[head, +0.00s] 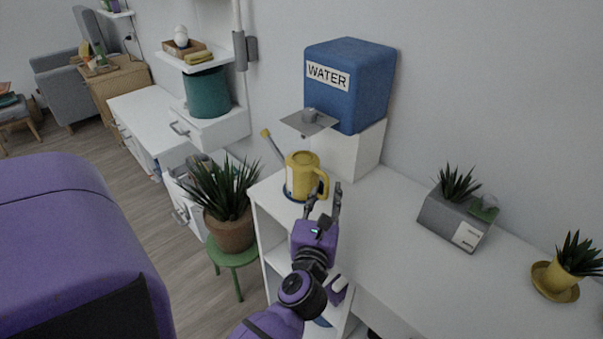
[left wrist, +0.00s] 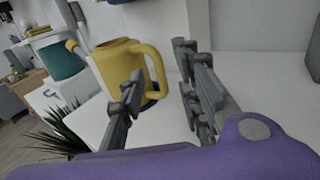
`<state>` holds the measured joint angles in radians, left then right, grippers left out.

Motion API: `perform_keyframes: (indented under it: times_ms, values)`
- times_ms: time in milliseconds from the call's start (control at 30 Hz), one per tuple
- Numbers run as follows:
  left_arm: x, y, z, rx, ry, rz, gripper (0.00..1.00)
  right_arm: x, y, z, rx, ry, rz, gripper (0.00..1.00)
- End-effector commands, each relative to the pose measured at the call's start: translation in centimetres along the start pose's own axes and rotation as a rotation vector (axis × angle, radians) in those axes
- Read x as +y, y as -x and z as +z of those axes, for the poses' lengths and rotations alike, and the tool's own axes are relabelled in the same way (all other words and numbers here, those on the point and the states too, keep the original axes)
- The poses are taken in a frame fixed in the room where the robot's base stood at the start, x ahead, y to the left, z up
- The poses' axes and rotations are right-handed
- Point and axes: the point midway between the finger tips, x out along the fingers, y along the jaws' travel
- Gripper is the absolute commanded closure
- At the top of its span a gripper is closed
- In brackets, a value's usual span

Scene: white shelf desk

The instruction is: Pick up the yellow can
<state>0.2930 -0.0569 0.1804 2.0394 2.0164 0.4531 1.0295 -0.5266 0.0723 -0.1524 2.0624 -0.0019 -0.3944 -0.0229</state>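The yellow can (head: 299,176) is a watering can with a long spout to the left and a looped handle on the right. It stands upright on the left end of the white desk, below the blue water tank. My left gripper (head: 323,205) is just in front of it and to the right, near the handle. In the left wrist view the can (left wrist: 115,72) is behind the left finger, its handle curving toward the gap. The left gripper (left wrist: 165,95) is open, with nothing visible between its fingers. My right gripper is not in view.
A blue water tank (head: 352,80) with a tap plate stands on a white block (head: 345,150) behind the can. A potted plant (head: 228,200) on a green stool is left of the desk. A grey planter (head: 450,220) and a small yellow pot (head: 556,280) stand right. The desk's middle is clear.

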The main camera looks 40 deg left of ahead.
Motion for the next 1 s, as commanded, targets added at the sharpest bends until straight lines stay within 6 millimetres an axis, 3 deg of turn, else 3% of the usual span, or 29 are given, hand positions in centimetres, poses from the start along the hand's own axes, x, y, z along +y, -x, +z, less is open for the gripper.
perform_keyframes:
  times_ms: [200, 533, 767, 1000]
  values:
    - [0.2, -3.3, 0.1, -0.003, -0.001, -0.001, 0.69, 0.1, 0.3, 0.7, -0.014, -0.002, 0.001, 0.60]
    - [0.2, -4.0, -0.1, -0.001, -0.002, -0.001, 0.69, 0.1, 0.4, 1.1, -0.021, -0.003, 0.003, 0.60]
    - [0.2, -3.9, -0.1, -0.001, -0.003, -0.001, 0.99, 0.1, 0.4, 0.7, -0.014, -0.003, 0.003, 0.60]
    - [0.2, -3.9, 0.0, -0.002, -0.003, -0.001, 1.00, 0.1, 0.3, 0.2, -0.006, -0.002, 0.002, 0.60]
